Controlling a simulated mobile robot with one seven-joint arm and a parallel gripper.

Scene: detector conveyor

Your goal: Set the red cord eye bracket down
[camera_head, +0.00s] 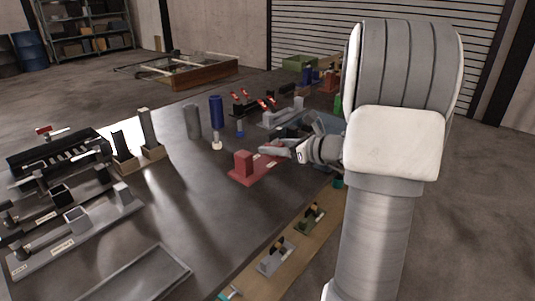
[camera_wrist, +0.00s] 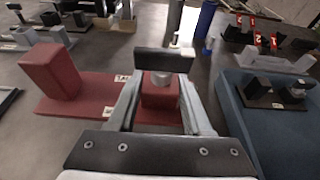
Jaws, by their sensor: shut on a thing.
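The red cord eye bracket (camera_wrist: 158,97) shows in the wrist view as a small red block with a grey round part on top, between the fingers of my gripper (camera_wrist: 163,76). My gripper is shut on it. A red base plate (camera_wrist: 92,96) with a tall red block at its left end lies on the table, left of and partly under the fingers. Whether the bracket touches the plate is hidden. In the head view my gripper (camera_head: 268,150) reaches in from the right, just over the right part of the red base plate (camera_head: 252,178); the bracket cannot be made out there.
A blue block or case (camera_wrist: 268,125) with a dark fitting on top stands close right of my gripper. Blue (camera_head: 216,112) and grey (camera_head: 193,121) cylinders stand behind. Grey fixtures (camera_head: 75,238) fill the table's left. The dark tabletop (camera_head: 190,200) is clear in the middle.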

